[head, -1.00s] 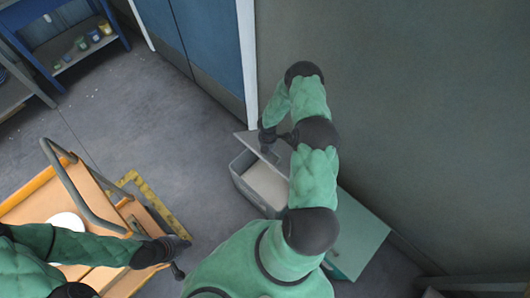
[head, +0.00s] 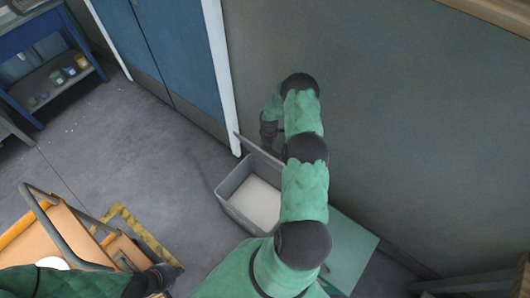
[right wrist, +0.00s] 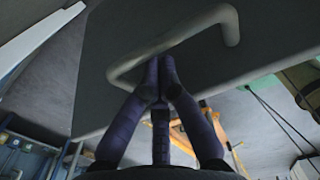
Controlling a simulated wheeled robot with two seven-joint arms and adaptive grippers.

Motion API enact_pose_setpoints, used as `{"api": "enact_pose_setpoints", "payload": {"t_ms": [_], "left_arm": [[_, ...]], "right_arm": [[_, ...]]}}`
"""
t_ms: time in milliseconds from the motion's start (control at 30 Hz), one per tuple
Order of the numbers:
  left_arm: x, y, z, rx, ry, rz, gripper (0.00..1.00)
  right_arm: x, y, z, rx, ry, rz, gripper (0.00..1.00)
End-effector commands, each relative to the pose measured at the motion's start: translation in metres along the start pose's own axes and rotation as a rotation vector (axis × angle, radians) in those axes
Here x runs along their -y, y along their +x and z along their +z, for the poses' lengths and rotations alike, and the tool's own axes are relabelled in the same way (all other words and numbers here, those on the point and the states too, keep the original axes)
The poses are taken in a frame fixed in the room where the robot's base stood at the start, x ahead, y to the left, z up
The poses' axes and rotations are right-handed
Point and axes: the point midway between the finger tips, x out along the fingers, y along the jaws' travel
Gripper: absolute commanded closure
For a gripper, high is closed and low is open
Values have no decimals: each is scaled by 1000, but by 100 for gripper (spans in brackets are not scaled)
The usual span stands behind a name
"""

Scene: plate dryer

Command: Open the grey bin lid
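The grey bin (head: 230,212) stands on the floor by the wall, its pale inside showing in the head view. Its lid (head: 262,152) is raised steeply on the wall side. My right gripper (head: 268,137) is at the lid's far face, partly hidden by the lid and arm. In the right wrist view the lid's bar handle (right wrist: 196,31) crosses just beyond my right gripper's fingertips (right wrist: 159,68). The fingertips are together at the bar; no bar shows clearly between them. My left gripper (head: 166,275) is away from the bin, over the cart's edge, its fingers unclear.
An orange cart (head: 85,240) with a grey rail is at the lower left. A teal box (head: 350,250) stands right of the bin. Blue doors (head: 170,60) and a grey wall (head: 400,120) are behind. Open floor (head: 120,150) lies left of the bin.

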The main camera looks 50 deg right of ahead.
Motion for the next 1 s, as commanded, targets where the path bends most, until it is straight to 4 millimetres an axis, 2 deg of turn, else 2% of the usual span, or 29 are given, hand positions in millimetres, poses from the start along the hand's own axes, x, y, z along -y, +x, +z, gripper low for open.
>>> {"api": "enact_pose_setpoints", "payload": {"t_ms": [200, 667, 867, 1000], "left_arm": [[0, 0, 0, 0, 0, 0, 100], [0, 0, 0, 0, 0, 0, 100], [0, 0, 0, 0, 0, 0, 100], [0, 0, 0, 0, 0, 0, 100]], "right_arm": [[0, -2, 6, 2, 2, 2, 100], [-1, -5, 6, 2, 1, 1, 100], [-1, -27, 6, 3, 0, 2, 100], [-2, -54, 6, 3, 1, 3, 100]]}}
